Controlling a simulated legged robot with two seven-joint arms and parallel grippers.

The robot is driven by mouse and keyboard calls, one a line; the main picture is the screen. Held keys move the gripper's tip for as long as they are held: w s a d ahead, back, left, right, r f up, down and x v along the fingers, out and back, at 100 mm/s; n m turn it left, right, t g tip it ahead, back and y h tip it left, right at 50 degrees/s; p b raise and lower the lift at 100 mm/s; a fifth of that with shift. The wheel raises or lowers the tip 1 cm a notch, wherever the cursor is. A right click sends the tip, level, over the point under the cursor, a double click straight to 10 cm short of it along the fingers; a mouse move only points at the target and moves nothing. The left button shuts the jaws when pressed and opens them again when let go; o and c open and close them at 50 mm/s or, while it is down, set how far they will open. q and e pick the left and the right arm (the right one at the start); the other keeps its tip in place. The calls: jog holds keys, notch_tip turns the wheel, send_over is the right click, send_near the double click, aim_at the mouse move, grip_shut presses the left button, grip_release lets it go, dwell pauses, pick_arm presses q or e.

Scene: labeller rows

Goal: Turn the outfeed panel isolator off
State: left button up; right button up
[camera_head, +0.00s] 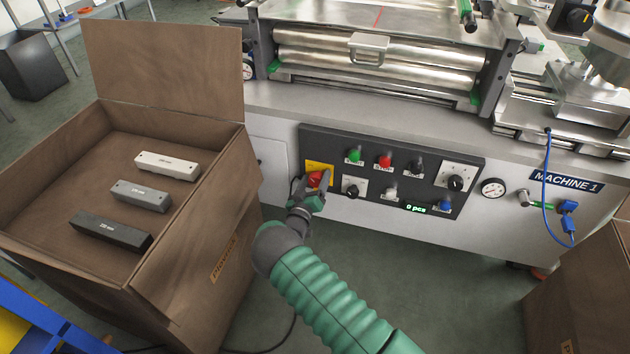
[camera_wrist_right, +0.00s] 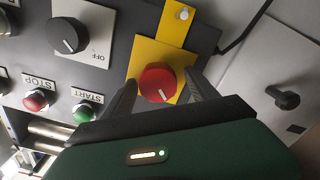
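The isolator is a red rotary knob (camera_head: 316,179) on a yellow plate (camera_head: 319,166) at the left end of the dark control panel (camera_head: 400,150). My left gripper is not in view.
The panel also carries a green start button (camera_head: 355,155), a red stop button (camera_head: 384,160) and black selector knobs. An open cardboard box (camera_head: 185,215) with several bars stands close left of my right arm. A blue cable (camera_head: 546,190) hangs at the right.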

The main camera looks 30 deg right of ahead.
jog(key=shift+s+a+p, duration=0.25)
jog(key=shift+p, duration=0.05)
jog(key=p+v, duration=0.6)
jog(key=v, duration=1)
jog(key=shift+p, duration=0.4)
jog(key=shift+a+f, duration=0.1)
jog(key=shift+f, duration=0.05)
